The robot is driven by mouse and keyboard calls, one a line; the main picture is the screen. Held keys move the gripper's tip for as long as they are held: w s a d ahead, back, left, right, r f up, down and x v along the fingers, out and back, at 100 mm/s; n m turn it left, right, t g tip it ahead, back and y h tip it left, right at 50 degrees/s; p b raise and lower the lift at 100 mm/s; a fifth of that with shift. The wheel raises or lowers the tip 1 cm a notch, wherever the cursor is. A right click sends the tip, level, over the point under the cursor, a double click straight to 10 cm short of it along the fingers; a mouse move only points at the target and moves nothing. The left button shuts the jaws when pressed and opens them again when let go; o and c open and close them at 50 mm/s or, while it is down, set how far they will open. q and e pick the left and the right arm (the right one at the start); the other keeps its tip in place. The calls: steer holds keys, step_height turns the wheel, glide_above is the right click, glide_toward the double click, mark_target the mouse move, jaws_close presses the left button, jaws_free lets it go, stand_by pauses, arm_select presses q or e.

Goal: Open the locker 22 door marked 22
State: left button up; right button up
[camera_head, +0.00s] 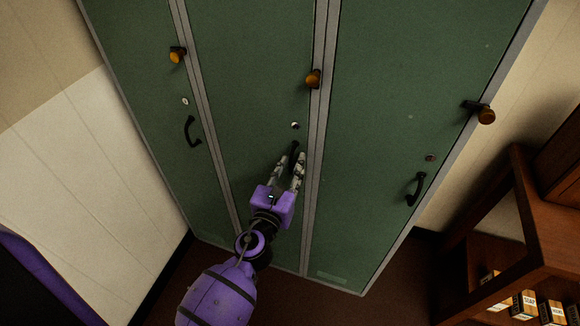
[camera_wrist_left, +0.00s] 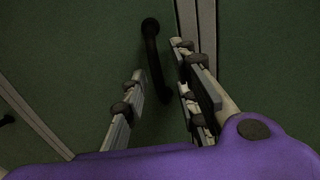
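A green locker bank with three doors fills the head view; no number 22 is readable on any door. The middle door (camera_head: 245,60) has a black handle (camera_head: 294,148) near its right edge, partly hidden by my left gripper. My left gripper (camera_head: 292,160) is purple with grey fingers and points up at this handle. In the left wrist view the handle (camera_wrist_left: 153,50) shows between the two spread fingers of my left gripper (camera_wrist_left: 160,62); I cannot tell whether they touch it. The middle door looks shut. My right gripper is not in view.
The left door has a black handle (camera_head: 191,131), and the right door has another (camera_head: 416,190). Orange-brown knobs (camera_head: 313,78) stick out higher up. A wooden shelf (camera_head: 520,230) with small boxes (camera_head: 524,304) stands at the right. A pale wall (camera_head: 80,180) is at the left.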

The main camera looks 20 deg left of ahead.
arm_select(q)
steer(key=shift+c, duration=0.6)
jaws_close()
steer(key=shift+a+f, duration=0.1)
